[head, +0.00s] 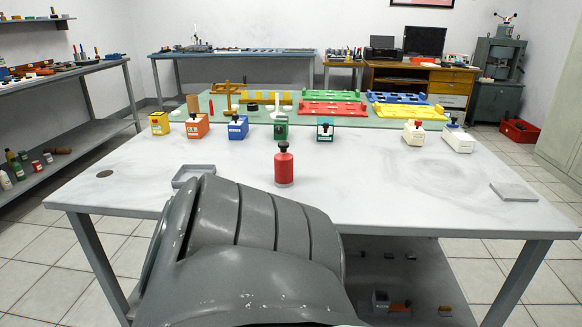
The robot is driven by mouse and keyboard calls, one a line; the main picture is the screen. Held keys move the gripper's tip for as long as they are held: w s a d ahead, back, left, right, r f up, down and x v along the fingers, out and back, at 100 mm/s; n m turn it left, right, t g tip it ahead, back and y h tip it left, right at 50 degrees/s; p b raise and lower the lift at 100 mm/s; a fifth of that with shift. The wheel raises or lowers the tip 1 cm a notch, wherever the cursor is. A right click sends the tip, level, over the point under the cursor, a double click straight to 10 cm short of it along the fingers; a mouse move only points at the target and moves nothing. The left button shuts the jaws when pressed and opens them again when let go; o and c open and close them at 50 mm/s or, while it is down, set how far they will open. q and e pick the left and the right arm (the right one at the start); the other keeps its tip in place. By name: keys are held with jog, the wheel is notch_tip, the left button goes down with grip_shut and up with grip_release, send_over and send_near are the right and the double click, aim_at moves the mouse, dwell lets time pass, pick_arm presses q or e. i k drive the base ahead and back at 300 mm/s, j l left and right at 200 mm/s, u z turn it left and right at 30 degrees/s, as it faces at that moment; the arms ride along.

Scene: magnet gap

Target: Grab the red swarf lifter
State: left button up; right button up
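The red swarf lifter (284,169) is a red cylinder with a black knob on top. It stands upright on the white-topped table (400,190), near the middle, apart from the other things on the table. A large grey ribbed arm part of mine fills the lower middle of the head view, in front of the lifter and below it in the picture. Neither gripper shows in the head view.
A shallow grey tray (194,176) lies left of the lifter. A flat grey plate (514,192) lies at the right edge. Several coloured boxes with knobs, such as the blue one (238,127), line the back. The tabletop right of the lifter is clear.

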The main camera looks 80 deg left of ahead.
aim_at(284, 165)
jog(key=k+u, duration=0.1)
jog(key=u, duration=2.35)
jog(key=i+l+z, duration=0.3)
jog(key=i+l, duration=0.3)
jog(key=l+z, duration=0.3)
jog(key=l+u, duration=0.2)
jog(key=l, duration=0.15)
jog(key=i+j, duration=0.1)
jog(key=j, duration=0.15)
jog(key=i+j, duration=0.15)
jog(key=j+z, duration=0.05)
jog(key=j, duration=0.05)
